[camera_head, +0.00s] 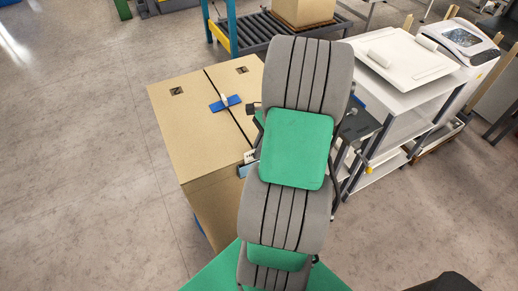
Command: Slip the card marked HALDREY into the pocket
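A small white piece with dark marks (249,156), perhaps a card, shows at the left edge of my arm, above the box top. Its writing is too small to read. Just below it is a small light-blue piece (244,171), partly hidden by my arm; I cannot tell whether it is the pocket. A flat blue piece with a white part on it (225,104) lies on top of the large cardboard box (190,125). My grey and green arm covers the middle of the view. My gripper's fingers are hidden behind it, so I cannot see what they hold.
A white shelf unit (395,105) with a white panel on top stands right of my arm. A white machine (460,45) stands behind it. A roller conveyor (262,30) carrying another carton (304,10) is at the back. The floor at left is clear.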

